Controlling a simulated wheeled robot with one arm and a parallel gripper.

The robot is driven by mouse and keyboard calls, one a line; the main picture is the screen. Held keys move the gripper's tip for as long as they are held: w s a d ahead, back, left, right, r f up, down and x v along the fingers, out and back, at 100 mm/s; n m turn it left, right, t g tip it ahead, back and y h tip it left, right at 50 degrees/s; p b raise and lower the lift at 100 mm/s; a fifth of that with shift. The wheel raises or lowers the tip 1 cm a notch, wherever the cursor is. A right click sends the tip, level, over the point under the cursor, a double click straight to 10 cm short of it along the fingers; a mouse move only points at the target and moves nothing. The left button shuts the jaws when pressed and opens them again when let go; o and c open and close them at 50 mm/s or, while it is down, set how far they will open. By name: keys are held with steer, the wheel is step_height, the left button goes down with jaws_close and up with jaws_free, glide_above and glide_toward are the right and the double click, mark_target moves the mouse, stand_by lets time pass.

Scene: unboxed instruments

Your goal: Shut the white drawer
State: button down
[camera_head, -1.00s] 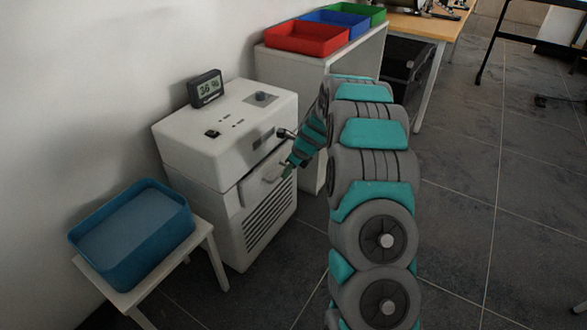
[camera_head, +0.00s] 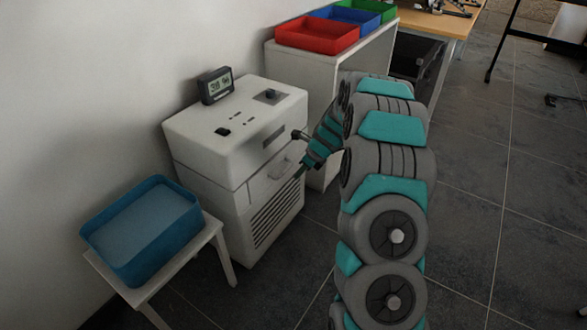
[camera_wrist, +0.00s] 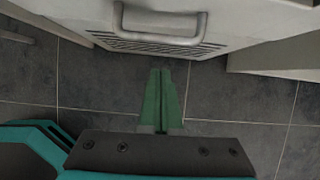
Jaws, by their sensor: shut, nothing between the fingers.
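The white drawer (camera_head: 272,180) is in the upper front of the white cabinet-like instrument, above its slatted vent. Its front looks about level with the body in the head view; I cannot tell if a small gap is left. Its grey bar handle (camera_wrist: 160,26) shows at the top of the wrist view. My gripper (camera_wrist: 164,76) has its green fingers together with nothing between them. The fingertips point at the instrument's front, apart from the handle and below it in the wrist picture. In the head view my gripper (camera_head: 302,172) is small and close to the drawer front.
A blue bin (camera_head: 142,235) stands on a small white table left of the instrument. A digital display (camera_head: 215,86) sits on the instrument's top. Red (camera_head: 317,34), blue and green trays stand on a white shelf unit behind.

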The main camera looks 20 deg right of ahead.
steer(key=s+d+v, duration=0.1)
steer(key=v, duration=0.9)
steer(key=s+a+r+n+g, duration=0.2)
steer(key=s+a+r+n, duration=0.4)
steer(key=s+a+n, duration=0.3)
steer(key=s+a+r+n+g+h, duration=0.1)
steer(key=s+n, duration=0.8)
steer(key=s, duration=0.9)
steer(key=s+a+r+n+g+h, duration=0.2)
steer(key=s+a+n, duration=0.3)
steer(key=s+n, duration=0.5)
steer(key=s+r, duration=0.1)
steer(key=s, duration=0.6)
steer(key=shift+s+a+r+g+b, duration=0.2)
steer(key=shift+s+r+g+b, duration=0.1)
steer(key=shift+s+r+g, duration=0.1)
